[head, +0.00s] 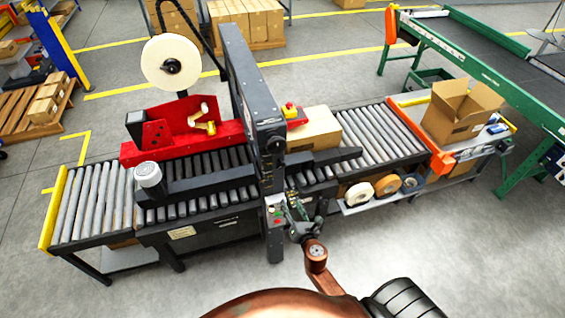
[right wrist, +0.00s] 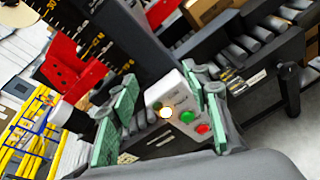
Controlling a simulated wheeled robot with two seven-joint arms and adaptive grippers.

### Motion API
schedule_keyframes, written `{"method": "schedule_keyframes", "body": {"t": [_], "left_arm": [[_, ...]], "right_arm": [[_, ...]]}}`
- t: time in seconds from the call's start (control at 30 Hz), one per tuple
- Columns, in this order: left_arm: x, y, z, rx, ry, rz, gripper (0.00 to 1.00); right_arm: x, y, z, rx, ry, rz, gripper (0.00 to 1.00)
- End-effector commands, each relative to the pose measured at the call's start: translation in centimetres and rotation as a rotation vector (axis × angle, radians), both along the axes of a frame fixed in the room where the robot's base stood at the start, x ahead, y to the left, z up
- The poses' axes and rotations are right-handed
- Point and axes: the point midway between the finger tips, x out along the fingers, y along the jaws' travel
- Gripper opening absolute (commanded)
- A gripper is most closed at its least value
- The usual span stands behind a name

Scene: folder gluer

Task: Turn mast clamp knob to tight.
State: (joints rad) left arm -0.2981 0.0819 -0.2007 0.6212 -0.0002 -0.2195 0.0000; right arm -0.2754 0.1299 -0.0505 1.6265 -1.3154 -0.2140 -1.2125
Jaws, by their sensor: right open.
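The black mast (head: 250,85) of the machine stands upright over the roller bed. A dark round knob (head: 275,143) sits on its near face; I take it for the mast clamp knob, and its setting is too small to read. My right gripper (head: 296,207) is below and slightly right of that knob, apart from it, beside the lower mast. In the right wrist view the green-padded fingers of my right gripper (right wrist: 163,112) are open and hold nothing. I cannot make out the knob for sure in that view. My left gripper is not in view.
A pale control box (head: 277,207) with buttons is close to my right gripper; its green and red buttons (right wrist: 188,117) show between the fingers. A scale (right wrist: 97,45) runs along the mast. Tape rolls (head: 360,193) lie on a shelf to the right. Near floor is partly clear.

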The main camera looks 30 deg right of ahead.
Motion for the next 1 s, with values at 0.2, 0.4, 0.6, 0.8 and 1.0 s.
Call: {"method": "schedule_keyframes", "body": {"t": [0.2,0.4,0.6,0.8,1.0], "left_arm": [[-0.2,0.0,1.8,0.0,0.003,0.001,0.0],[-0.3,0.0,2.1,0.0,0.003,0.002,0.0],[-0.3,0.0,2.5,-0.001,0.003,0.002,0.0],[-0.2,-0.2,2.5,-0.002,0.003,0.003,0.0],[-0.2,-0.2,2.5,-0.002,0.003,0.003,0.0]], "right_arm": [[1.1,1.0,12.8,-0.404,-0.111,0.056,0.44],[2.3,1.0,14.9,-0.487,-0.13,0.06,0.44],[5.4,0.2,14.8,-0.485,-0.129,0.06,0.44],[7.9,-0.4,14.7,-0.482,-0.127,0.059,0.44],[8.7,-0.6,14.6,-0.481,-0.126,0.06,0.44]]}}
